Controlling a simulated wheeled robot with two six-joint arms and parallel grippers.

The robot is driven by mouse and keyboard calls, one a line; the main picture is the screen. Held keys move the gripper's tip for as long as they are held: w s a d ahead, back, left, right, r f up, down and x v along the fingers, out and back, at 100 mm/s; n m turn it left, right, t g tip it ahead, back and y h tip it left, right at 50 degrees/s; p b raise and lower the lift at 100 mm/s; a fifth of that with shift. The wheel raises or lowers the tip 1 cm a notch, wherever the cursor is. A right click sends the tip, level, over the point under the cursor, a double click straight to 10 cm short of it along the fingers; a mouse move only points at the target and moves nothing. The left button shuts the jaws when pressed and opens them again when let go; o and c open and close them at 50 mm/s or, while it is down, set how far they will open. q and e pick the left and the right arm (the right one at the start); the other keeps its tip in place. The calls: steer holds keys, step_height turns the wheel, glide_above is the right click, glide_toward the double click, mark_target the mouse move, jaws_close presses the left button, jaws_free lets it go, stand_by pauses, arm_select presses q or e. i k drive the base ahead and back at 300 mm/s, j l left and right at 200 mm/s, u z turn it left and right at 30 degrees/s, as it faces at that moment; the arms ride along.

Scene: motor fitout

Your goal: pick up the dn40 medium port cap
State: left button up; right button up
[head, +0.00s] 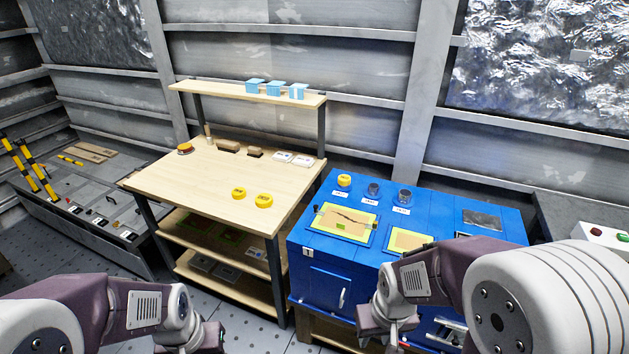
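On the blue workbench (375,270), a yellow round cap (344,180) and two dark blue-grey caps, one in the middle (374,189) and one on the right (404,196), stand in a row behind small white labels. Two more yellow round caps, one left (239,192) and one right (264,200), lie on the wooden table. The labels are too small to read, so I cannot tell which is the DN40 medium cap. My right gripper (392,340) is low in front of the blue bench, apart from every cap; its fingers are unclear. My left arm is at the bottom left, its fingertips out of frame.
Two yellow-edged panels, left (345,222) and right (407,240), lie on the blue bench in front of the caps. Light blue boxes (274,89) stand on the shelf above the wooden table (205,180). A control box (605,238) is at far right. The table's middle is mostly clear.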

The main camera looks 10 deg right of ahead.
mark_target(238, 193)
steer(key=i+j, duration=0.6)
steer(key=j, duration=0.2)
steer(key=i+j, duration=0.6)
steer(key=j, duration=0.2)
steer(key=i+j, duration=0.6)
steer(key=j, duration=0.15)
steer(key=j+u, duration=0.05)
